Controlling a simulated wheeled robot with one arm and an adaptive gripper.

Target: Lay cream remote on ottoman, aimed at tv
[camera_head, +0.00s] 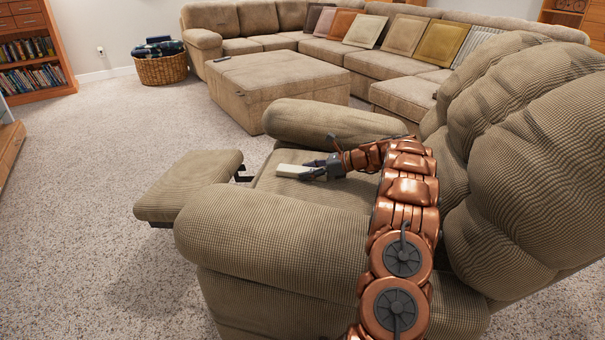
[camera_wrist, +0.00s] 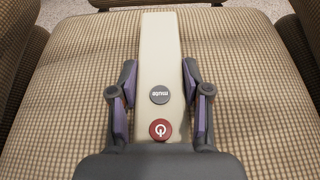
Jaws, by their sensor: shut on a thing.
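The cream remote (camera_wrist: 160,60) is long and pale, with a red power button and a dark round button near its close end in the wrist view. My gripper (camera_wrist: 158,85) has a finger on each side of it and is shut on it. In the head view the remote (camera_head: 293,170) is over the seat of the brown checked recliner (camera_head: 300,240), in my gripper (camera_head: 318,168). I cannot tell whether it touches the cushion. The ottoman (camera_head: 285,84) is large, tan and square, behind the recliner. No tv shows.
A small dark object (camera_head: 222,59) lies on the ottoman's left edge. The recliner's far armrest (camera_head: 325,120) stands between my gripper and the ottoman. A sectional sofa (camera_head: 375,65) with several cushions surrounds the ottoman. A wicker basket (camera_head: 161,70) stands back left. Carpet (camera_head: 120,130) at left is clear.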

